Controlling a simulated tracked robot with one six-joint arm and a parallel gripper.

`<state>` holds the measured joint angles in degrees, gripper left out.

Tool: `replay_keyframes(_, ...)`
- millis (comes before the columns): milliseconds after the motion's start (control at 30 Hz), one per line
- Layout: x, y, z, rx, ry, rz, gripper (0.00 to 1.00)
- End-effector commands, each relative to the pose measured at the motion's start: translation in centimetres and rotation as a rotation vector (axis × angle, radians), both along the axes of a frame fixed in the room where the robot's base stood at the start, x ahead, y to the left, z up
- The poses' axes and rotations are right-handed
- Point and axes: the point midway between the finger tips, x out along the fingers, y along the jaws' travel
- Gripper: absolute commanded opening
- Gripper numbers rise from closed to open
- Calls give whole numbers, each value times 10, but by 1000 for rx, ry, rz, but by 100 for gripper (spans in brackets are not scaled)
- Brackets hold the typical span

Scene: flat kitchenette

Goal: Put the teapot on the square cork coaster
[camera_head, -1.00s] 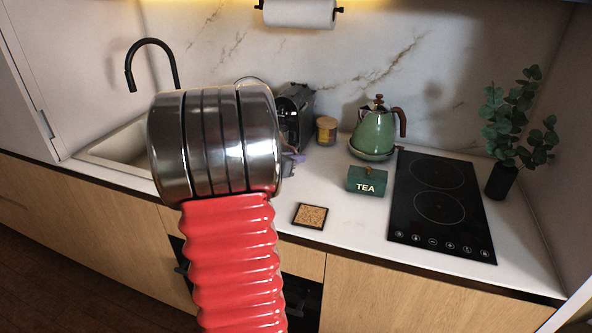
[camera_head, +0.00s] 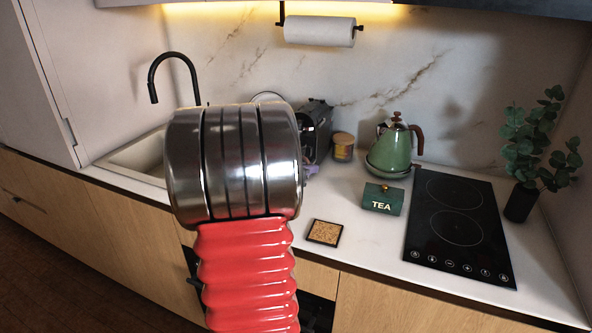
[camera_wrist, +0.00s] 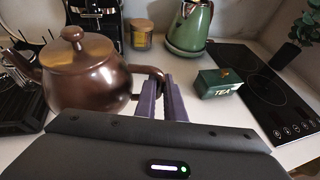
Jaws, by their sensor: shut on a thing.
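The brown teapot (camera_wrist: 88,75) shows in the wrist view at left, upright, its spout to the left and its handle to the right. My gripper (camera_wrist: 160,88) has its purple fingers shut on the teapot's handle. Whether the teapot's base touches the counter is hard to tell. In the head view my arm hides the teapot, and only a bit of my purple gripper (camera_head: 311,169) shows. The square cork coaster (camera_head: 325,232) with a dark rim lies flat near the counter's front edge, right of my arm. It is not visible in the wrist view.
A green tea box (camera_head: 383,198) stands right of the coaster. Behind it are a green kettle (camera_head: 394,150) and a lidded jar (camera_head: 343,147). A black hob (camera_head: 459,228) and a potted plant (camera_head: 521,204) are at right. Counter around the coaster is clear.

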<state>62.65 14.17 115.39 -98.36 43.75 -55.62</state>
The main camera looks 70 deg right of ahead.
Motion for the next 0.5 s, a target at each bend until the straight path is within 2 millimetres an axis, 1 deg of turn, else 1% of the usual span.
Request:
replay_keyframes(167,41,14,-3,-1,0,78,0)
replay_keyframes(267,72,26,-6,-3,-1,138,0)
replay_keyframes(500,144,65,-15,-2,0,287,0)
